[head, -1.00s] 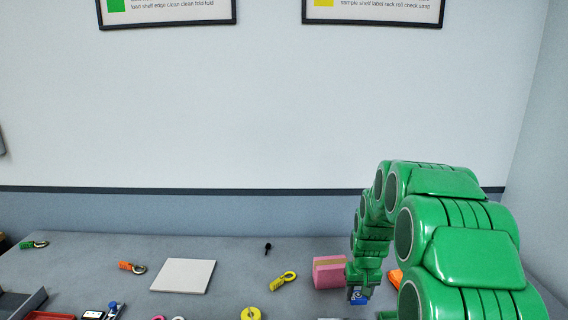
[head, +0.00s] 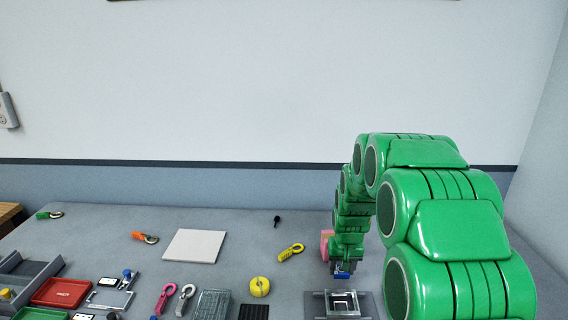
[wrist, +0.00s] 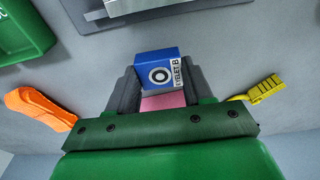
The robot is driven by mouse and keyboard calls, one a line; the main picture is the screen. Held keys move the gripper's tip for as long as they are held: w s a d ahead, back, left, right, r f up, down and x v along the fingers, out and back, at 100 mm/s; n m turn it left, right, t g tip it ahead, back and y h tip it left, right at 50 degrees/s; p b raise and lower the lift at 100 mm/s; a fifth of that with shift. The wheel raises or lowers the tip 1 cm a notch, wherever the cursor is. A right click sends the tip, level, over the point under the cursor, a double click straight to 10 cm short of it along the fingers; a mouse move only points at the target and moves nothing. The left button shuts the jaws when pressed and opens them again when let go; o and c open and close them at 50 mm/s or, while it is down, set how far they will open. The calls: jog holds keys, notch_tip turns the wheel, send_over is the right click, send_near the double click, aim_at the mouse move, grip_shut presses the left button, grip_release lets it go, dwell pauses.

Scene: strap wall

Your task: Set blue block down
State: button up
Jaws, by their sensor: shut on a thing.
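In the head view the blue block (head: 342,276) shows as a small blue patch under my gripper (head: 342,268), just behind a grey metal fixture (head: 318,304). The head view does not show clearly whether the block touches the table. Its underside is hidden.
A pink block (head: 326,246) stands behind my gripper, partly hidden by my arm. A yellow clip (head: 291,252) and a yellow roll (head: 260,287) lie to the left. A white plate (head: 194,246) lies farther left. Table between plate and yellow clip is clear.

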jog(key=s+a+r, duration=1)
jog(key=s+a, duration=0.2)
send_over(290, 275)
jog(key=s, duration=0.1)
notch_tip(290, 275, down, 9)
jog(key=shift+d+r, duration=0.1)
jog(key=shift+d, duration=0.05)
jog(key=shift+w+f, duration=0.3)
jog(key=shift+f, duration=0.05)
notch_tip(290, 275, down, 3)
jog(key=shift+f, duration=0.15)
jog(key=o, duration=1.3)
jog(key=shift+c, duration=0.2)
